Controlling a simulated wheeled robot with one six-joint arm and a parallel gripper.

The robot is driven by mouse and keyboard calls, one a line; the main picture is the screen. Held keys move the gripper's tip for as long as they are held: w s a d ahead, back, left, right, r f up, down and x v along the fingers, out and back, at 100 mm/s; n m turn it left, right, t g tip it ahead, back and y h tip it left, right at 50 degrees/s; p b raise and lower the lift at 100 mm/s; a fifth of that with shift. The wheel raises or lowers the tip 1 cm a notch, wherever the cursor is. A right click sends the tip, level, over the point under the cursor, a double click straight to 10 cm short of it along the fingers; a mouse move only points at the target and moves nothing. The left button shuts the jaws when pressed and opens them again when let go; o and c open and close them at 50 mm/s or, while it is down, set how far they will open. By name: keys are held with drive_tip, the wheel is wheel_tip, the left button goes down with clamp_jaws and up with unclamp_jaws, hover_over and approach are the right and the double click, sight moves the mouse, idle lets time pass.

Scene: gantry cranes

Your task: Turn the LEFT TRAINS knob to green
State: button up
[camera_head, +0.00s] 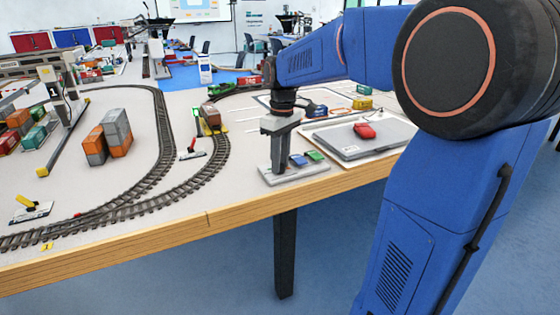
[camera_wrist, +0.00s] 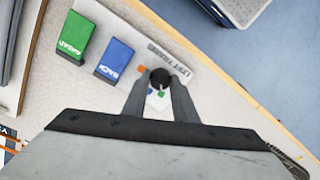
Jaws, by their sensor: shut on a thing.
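The LEFT TRAINS knob (camera_wrist: 160,76) is a round black knob on a light panel (camera_wrist: 186,58) with "LEFT TRAINS" lettering, seen in the wrist view. An orange mark (camera_wrist: 142,69) lies to its upper left, and a blue mark (camera_wrist: 150,90) and a green mark (camera_wrist: 161,93) lie just below it. Where its pointer stands is hard to tell. My gripper (camera_wrist: 160,82) has one finger on each side of the knob and is shut on it. In the head view my gripper (camera_head: 280,122) points down over the panel (camera_head: 292,177), hiding the knob.
A green block (camera_wrist: 75,35) and a blue block (camera_wrist: 114,59) stand beside the knob. A grey case (camera_head: 365,143) with a red object (camera_head: 365,130) lies to the right. Curved track (camera_head: 165,160) and a train (camera_head: 211,117) lie left. The table's front edge (camera_head: 206,219) is close.

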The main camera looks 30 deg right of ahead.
drive_tip(key=shift+m, duration=0.4)
drive_tip(key=o, duration=1)
drive_tip(key=shift+o, duration=0.2)
drive_tip(key=shift+r, duration=0.1)
wheel_tip(320, 180, up, 17)
drive_tip(key=shift+w+d, duration=0.2)
drive_tip(key=shift+d, duration=0.25)
drive_tip(key=shift+r, duration=0.1)
drive_tip(key=s+a+f+m+t, duration=0.2)
drive_tip(key=s+f, duration=0.9)
drive_tip(key=s, duration=0.2)
drive_tip(key=s+a+f+m+t, duration=0.2)
drive_tip(key=s+f+t, duration=0.1)
drive_tip(key=s+f, duration=0.9)
drive_tip(key=shift+s+m+h, duration=0.3)
drive_tip(key=shift+s+m, duration=0.1)
drive_tip(key=shift+s, duration=0.25)
